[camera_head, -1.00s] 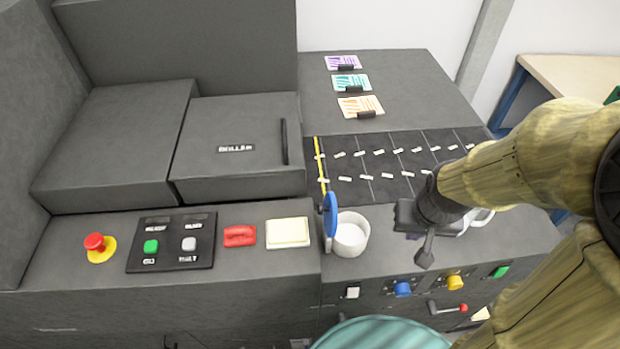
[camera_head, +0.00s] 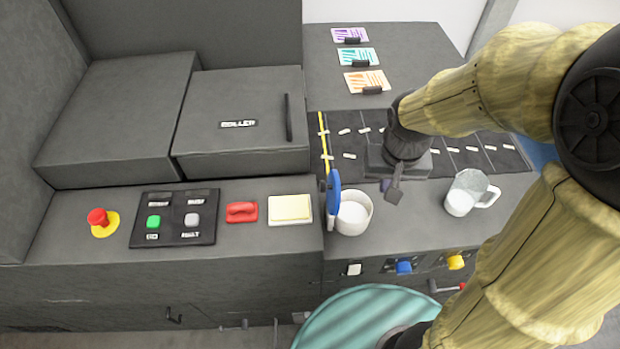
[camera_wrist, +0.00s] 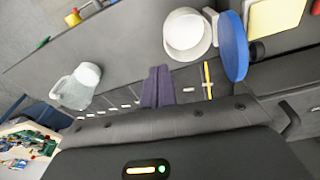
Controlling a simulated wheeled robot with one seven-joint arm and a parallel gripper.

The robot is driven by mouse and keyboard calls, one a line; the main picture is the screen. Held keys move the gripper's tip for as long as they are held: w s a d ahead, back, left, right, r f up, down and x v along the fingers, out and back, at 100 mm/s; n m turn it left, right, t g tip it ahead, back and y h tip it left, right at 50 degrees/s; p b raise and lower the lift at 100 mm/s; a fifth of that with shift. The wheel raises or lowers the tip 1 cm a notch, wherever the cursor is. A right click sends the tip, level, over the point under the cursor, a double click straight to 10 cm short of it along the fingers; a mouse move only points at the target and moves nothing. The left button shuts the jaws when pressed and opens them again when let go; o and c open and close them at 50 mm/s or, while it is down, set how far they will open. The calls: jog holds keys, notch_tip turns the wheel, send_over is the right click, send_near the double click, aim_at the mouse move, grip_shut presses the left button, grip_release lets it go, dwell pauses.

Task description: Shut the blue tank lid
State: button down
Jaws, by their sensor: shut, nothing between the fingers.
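The blue tank lid (camera_head: 333,200) stands upright, open, at the left rim of a round white tank (camera_head: 354,213) on the machine's front ledge. In the wrist view the blue lid (camera_wrist: 233,47) is a disc on edge beside the white tank (camera_wrist: 187,34). My gripper (camera_head: 392,192) is shut and empty, pointing down a little to the right of the tank and apart from it. In the wrist view its closed fingers (camera_wrist: 158,84) show below and left of the tank, and do not touch the lid.
A clear jug (camera_head: 461,195) stands right of my gripper on the ledge. A red handle (camera_head: 241,212) and a cream pad (camera_head: 290,210) lie left of the lid. Knobs, including a blue one (camera_head: 403,267), sit on the front face. A dark marked strip (camera_head: 345,130) lies behind.

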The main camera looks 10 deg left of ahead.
jog(key=shift+n+g+h, duration=0.4)
jog(key=shift+n+h, duration=0.4)
jog(key=shift+h, duration=0.1)
jog(key=a+r, duration=0.1)
jog(key=a, duration=0.3)
jog(key=a+r, duration=0.2)
jog(key=a, duration=0.2)
jog(key=w+a+r, duration=0.1)
jog(key=a, duration=0.3)
jog(key=shift+a+r, duration=0.15)
jog(key=shift+a, duration=0.1)
jog(key=s+a+r+h, duration=0.1)
jog(key=s+a+r, duration=0.2)
jog(key=a, duration=0.6)
jog(key=shift+s+a+r+h+p, duration=0.3)
jog(key=shift+s+a+r+p, duration=0.1)
jog(key=shift+r, duration=0.25)
jog(key=shift+f, duration=0.15)
jog(key=w+d+f+p, duration=0.2)
jog(key=d+f, duration=0.4)
jog(key=f, duration=0.4)
jog(key=shift+d+n+p, duration=0.3)
jog(key=shift+d+p, duration=0.05)
jog(key=shift+p, duration=0.4)
jog(key=shift+w+r, duration=0.1)
